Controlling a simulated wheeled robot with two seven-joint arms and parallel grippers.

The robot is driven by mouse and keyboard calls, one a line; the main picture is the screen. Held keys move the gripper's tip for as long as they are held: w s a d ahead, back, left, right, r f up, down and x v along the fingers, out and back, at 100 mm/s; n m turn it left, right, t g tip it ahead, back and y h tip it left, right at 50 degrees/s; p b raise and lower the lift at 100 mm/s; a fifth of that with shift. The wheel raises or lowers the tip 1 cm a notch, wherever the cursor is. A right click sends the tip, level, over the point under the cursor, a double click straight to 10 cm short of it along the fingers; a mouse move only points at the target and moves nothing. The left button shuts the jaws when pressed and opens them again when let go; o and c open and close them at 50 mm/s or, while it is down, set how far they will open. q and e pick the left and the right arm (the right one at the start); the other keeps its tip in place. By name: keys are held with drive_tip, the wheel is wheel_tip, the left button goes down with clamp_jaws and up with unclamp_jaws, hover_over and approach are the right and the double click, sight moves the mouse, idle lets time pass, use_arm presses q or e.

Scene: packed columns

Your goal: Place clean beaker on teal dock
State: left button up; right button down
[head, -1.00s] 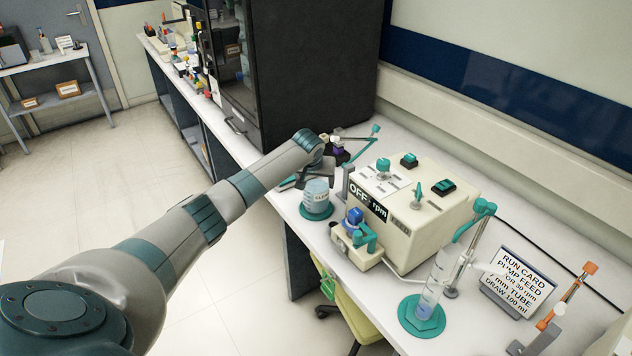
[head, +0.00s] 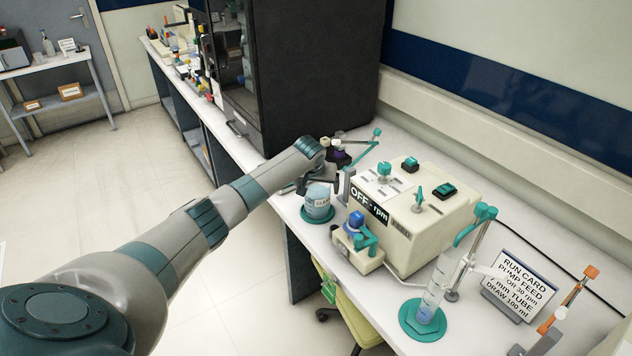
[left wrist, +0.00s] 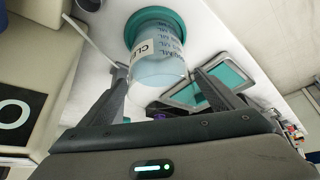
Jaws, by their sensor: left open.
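The clean beaker (head: 318,205), pale blue with a printed label, stands upright on a round teal dock (head: 312,219) at the bench's front edge. In the left wrist view the beaker (left wrist: 158,58) shows its label and volume marks, with the teal dock (left wrist: 178,17) around its base. My left gripper (head: 320,184) is at the beaker's upper part and covers some of it. In the left wrist view its open fingers (left wrist: 168,82) lie on either side of the beaker's near end; contact is not visible. My right gripper is out of view.
A cream pump box (head: 425,225) stands right of the beaker, with a small blue-knobbed unit (head: 356,240) in front. A cylinder (head: 432,295) stands on another teal base (head: 412,325). A teal-and-grey tray (left wrist: 227,76) lies near the beaker. A dark cabinet (head: 310,80) stands behind.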

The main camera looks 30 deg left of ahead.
use_arm(q)
drive_tip(key=shift+r, duration=0.2)
drive_tip(key=b+v, duration=0.2)
drive_tip(key=v, duration=0.9)
drive_tip(key=shift+s+r, duration=0.2)
drive_tip(key=shift+r, duration=0.15)
idle(0.4)
